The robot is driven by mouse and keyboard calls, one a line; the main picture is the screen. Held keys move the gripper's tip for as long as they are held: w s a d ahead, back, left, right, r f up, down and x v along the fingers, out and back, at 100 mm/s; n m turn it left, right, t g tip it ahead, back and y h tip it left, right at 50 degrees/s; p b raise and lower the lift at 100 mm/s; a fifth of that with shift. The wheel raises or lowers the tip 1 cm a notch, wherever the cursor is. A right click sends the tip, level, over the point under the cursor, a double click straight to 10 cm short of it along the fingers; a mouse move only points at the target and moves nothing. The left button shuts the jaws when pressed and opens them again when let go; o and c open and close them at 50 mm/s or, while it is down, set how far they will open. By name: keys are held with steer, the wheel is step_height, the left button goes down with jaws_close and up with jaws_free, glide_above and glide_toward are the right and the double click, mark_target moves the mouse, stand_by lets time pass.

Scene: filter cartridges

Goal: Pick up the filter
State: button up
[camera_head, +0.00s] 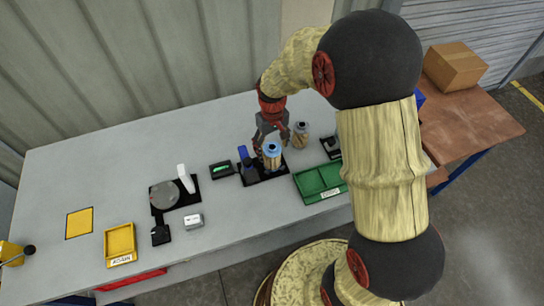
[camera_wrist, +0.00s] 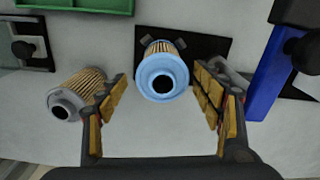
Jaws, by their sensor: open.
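A filter with a blue cap and pleated tan body (camera_head: 272,150) stands on a black base plate among the devices at the middle of the table. It also shows in the wrist view (camera_wrist: 162,78), between and a little beyond my fingertips. A second filter with a grey cap (camera_head: 301,132) stands to its right; in the wrist view it (camera_wrist: 75,96) is left of my left finger, close to it. My gripper (camera_head: 268,140) is open, and in the wrist view its two padded fingers (camera_wrist: 162,100) are apart with nothing held. The contact between fingers and filters cannot be told.
A blue upright post (camera_wrist: 268,75) stands close to the right finger. A green tray (camera_head: 318,183) lies in front of the filters. A yellow bin (camera_head: 120,243), a round grey plate device (camera_head: 165,195) and a small white box (camera_head: 194,221) are at left. The table's back left is clear.

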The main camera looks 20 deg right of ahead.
steer(key=f, duration=0.1)
steer(key=f+b, duration=0.1)
steer(key=f, duration=0.3)
steer(key=shift+s+a+f, duration=0.1)
steer(key=shift+s, duration=0.3)
steer(key=c, duration=0.4)
steer(key=c, duration=0.9)
